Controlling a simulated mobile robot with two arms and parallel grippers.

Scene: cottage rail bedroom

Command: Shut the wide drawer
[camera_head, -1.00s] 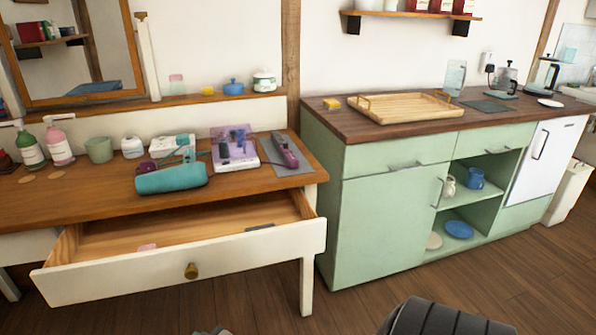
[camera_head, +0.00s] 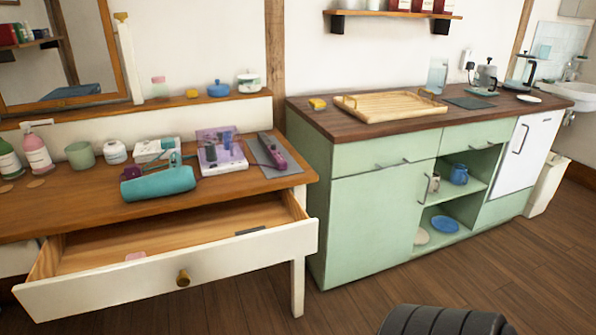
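The wide drawer (camera_head: 225,262) is pulled well out from under the wooden dressing table (camera_head: 75,215) at the left. Its front is white with one round brass knob (camera_head: 183,278). Inside lie a small pink item (camera_head: 136,256) and a flat dark item (camera_head: 250,230). A dark ribbed rounded shape, likely part of my own body, shows at the bottom edge, right of the drawer. Neither of my grippers can be made out in the head view.
Bottles, a teal bag (camera_head: 160,182) and a pink curler on a grey mat (camera_head: 275,170) sit on the dressing table. A green cabinet (camera_head: 370,215) with a wooden tray (camera_head: 390,106) stands to the right. The wooden floor (camera_head: 440,285) in front is clear.

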